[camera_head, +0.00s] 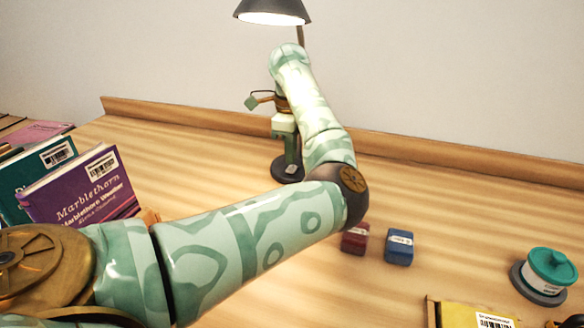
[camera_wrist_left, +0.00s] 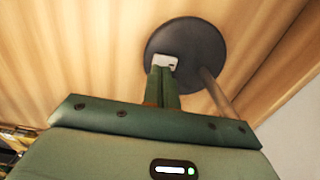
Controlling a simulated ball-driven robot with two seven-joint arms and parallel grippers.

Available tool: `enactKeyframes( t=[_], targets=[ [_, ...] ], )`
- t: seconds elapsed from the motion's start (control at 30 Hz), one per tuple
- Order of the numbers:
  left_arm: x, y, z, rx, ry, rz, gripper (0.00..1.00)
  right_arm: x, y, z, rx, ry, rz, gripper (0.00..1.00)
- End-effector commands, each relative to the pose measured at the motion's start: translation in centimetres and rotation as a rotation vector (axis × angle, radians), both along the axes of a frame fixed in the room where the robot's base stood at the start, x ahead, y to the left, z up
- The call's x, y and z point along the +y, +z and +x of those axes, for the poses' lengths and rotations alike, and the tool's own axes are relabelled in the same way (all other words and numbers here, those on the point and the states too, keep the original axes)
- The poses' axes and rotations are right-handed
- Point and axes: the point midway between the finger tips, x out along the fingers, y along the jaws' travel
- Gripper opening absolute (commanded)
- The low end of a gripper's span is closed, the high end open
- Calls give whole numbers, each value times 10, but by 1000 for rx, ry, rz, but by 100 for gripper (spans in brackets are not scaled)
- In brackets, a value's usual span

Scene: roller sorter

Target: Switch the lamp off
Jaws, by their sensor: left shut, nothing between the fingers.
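The lamp has a dark shade (camera_head: 272,12) at the top of the head view, and its underside glows. Its round dark base (camera_head: 280,172) stands on the table near the back, and the base also shows in the wrist view (camera_wrist_left: 208,48). A small white switch (camera_wrist_left: 165,62) sits on the base. My left gripper (camera_head: 291,162) points down over the base. Its green fingers (camera_wrist_left: 163,72) are shut with nothing between them. Their tips are at the switch; I cannot tell whether they touch it. My arm hides most of the lamp's stem. My right gripper is out of view.
Books (camera_head: 85,190) stand at the left. A red block (camera_head: 355,239) and a blue block (camera_head: 399,247) lie right of my arm. A teal-lidded jar (camera_head: 548,272) and a yellow book (camera_head: 470,314) are at the lower right. A wooden ledge (camera_head: 430,154) runs along the wall.

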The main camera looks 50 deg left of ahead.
Motion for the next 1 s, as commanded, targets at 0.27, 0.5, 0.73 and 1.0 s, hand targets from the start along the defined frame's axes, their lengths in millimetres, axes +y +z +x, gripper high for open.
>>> enactKeyframes(
  t=[0.27, 0.5, 0.73, 1.0],
  targets=[
    [0, 0, 0, 0, 0, 0, 0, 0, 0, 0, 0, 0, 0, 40],
    [0, -2, 0, 0, 0, 0, 0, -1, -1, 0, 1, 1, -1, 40],
    [0, -6, 0, 1, 0, 0, 0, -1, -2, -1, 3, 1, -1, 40],
    [0, -10, 0, 0, 0, 0, 0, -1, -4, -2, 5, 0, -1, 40]
  ],
)
